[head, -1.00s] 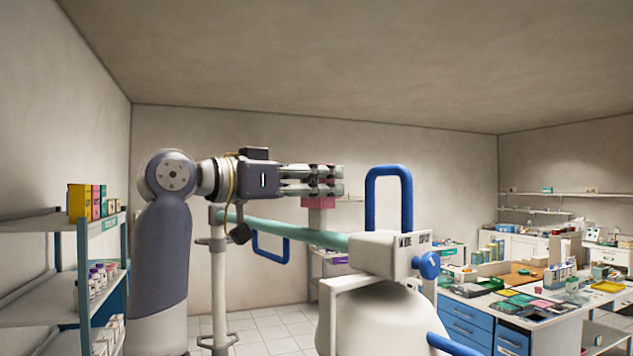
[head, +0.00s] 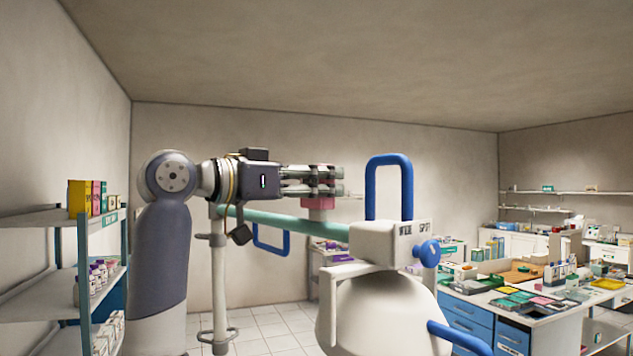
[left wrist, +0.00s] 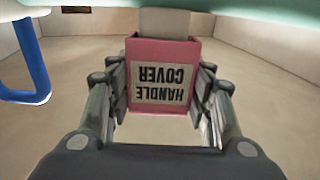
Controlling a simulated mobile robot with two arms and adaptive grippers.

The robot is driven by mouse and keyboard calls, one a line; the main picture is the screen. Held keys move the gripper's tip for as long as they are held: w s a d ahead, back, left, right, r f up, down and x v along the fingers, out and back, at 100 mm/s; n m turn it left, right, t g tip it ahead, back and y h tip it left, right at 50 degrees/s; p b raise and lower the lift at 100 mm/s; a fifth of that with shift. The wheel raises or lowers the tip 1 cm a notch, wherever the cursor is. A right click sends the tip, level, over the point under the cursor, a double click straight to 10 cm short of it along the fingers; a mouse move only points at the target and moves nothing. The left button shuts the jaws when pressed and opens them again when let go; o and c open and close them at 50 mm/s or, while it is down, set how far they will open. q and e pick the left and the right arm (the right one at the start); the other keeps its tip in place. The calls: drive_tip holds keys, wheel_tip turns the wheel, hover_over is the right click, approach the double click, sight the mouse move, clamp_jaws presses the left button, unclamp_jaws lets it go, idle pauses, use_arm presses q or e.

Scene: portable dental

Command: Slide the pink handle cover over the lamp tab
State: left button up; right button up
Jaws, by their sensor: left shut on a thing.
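My left gripper (head: 338,181) is shut on the pink handle cover (head: 318,203), which hangs below its fingers in the head view. In the left wrist view the cover (left wrist: 165,60) sits between the two fingers (left wrist: 164,95), its "HANDLE COVER" label upside down. A pale tab (left wrist: 178,21) meets the cover's rim at the top of that view. I cannot tell how deep it is inside. The lamp has a pale head (head: 378,245) with blue handles and a teal arm (head: 290,226) near the cover. My right gripper is out of view.
A blue loop handle (head: 389,185) stands up from the lamp head, right of my gripper. A pole (head: 219,285) is below my left arm. Shelves (head: 40,214) are at the left, and a cluttered blue-drawer bench (head: 465,325) is at the right.

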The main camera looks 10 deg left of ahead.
use_arm(q)
drive_tip(key=shift+f+b, duration=0.45)
drive_tip(key=shift+f, duration=0.2)
idle(0.3)
idle(0.4)
drive_tip(key=o, duration=0.9)
